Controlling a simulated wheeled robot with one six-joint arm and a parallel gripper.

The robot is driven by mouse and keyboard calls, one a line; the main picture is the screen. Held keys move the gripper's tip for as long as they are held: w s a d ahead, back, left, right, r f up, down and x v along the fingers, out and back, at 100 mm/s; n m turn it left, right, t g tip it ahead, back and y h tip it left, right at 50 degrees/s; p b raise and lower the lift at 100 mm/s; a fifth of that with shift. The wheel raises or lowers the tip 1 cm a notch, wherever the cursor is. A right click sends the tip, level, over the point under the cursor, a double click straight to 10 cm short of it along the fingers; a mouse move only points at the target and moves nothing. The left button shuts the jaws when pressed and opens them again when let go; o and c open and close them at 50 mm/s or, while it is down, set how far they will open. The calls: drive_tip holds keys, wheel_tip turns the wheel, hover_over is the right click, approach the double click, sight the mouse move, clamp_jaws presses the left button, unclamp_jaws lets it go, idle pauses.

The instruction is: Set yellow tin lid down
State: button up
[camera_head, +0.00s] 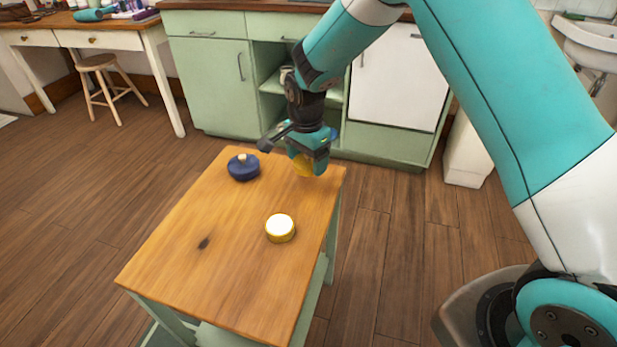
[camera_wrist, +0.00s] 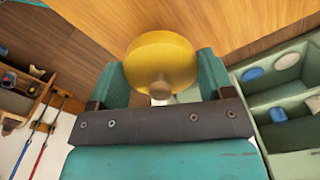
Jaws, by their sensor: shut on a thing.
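The yellow tin lid (camera_wrist: 160,62) is a round disc with a small knob, seen between my fingers in the wrist view. My gripper (camera_wrist: 162,85) is shut on it at the knob side. In the head view my gripper (camera_head: 308,152) is over the far right corner of the wooden table (camera_head: 215,270), and the lid (camera_head: 303,167) shows partly behind it. The lid looks close to the tabletop; I cannot tell whether it touches.
A yellow tin (camera_head: 280,229) with a pale top stands on the table, nearer than my gripper. The table's front left is clear. Green cabinets (camera_head: 212,90) and a stool (camera_head: 105,85) are behind.

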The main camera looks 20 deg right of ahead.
sight(308, 184)
drive_tip(key=shift+f+b, duration=0.35)
drive_tip(key=shift+f, duration=2.25)
drive_tip(key=shift+f, duration=0.1)
drive_tip(key=shift+f, duration=0.1)
drive_tip(key=o, duration=0.9)
wheel_tip(308, 184, up, 12)
drive_tip(key=shift+f+p, duration=0.1)
drive_tip(key=shift+p, duration=0.85)
drive_tip(key=s+a+r+n+y, duration=0.3)
drive_tip(key=s+r+n, duration=0.95)
drive_tip(key=s, duration=0.45)
drive_tip(key=s+a+r+n+y, duration=0.1)
drive_tip(key=s+n, duration=0.6)
drive_tip(key=s, duration=0.7)
drive_tip(key=shift+a+r, duration=0.2)
drive_tip(key=shift+r, duration=0.65)
